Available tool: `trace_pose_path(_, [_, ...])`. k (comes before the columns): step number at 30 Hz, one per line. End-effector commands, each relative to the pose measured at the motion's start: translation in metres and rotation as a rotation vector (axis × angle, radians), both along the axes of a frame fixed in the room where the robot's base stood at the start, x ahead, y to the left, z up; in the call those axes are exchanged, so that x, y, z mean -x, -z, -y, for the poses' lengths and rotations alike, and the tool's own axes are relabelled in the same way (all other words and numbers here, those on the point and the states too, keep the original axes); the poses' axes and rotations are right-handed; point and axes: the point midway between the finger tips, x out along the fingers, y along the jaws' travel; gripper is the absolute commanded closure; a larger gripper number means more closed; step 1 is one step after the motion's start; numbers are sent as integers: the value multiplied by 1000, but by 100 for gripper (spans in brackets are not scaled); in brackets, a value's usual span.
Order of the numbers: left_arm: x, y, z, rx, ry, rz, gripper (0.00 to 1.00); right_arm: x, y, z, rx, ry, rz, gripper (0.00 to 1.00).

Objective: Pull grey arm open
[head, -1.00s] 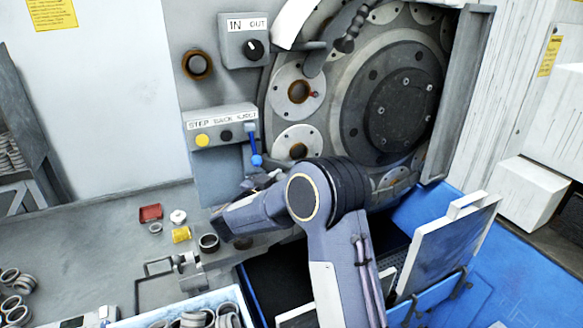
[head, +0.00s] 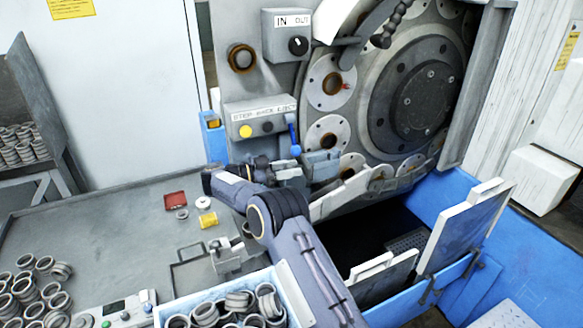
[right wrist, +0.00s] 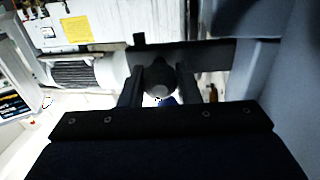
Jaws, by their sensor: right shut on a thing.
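My right gripper (head: 290,173) is at the machine's lower front, just below the blue lever (head: 294,138). In the right wrist view its two dark fingers are closed around a dark round knob (right wrist: 160,80). The head view does not clearly show what the knob is fixed to. A grey block (head: 322,164) stands just right of the gripper, and a pale grey bar (head: 343,196) slants below the round discs. A curved grey arm (head: 350,52) with a black ribbed handle (head: 388,32) is at the top of the machine. My left gripper is not in view.
The control box with a yellow button (head: 246,131) is above my right gripper. The bench (head: 120,225) holds a red tray (head: 175,200), a yellow part (head: 209,220) and many rings. A blue bin (head: 450,195) with white panels is at the lower right.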

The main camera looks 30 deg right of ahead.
Motion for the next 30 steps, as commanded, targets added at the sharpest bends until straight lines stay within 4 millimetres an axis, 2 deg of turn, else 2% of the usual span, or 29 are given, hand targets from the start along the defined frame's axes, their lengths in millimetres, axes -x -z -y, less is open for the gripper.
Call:
trace_pose_path(21, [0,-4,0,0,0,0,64,-3,-1,-1,2,58,3,100])
trace_pose_path(22, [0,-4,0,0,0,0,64,-3,-1,-1,2,58,3,69])
trace_pose_path(26, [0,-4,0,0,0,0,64,-3,-1,-1,2,58,3,52])
trace_pose_path(30, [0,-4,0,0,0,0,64,-3,-1,-1,2,57,2,51])
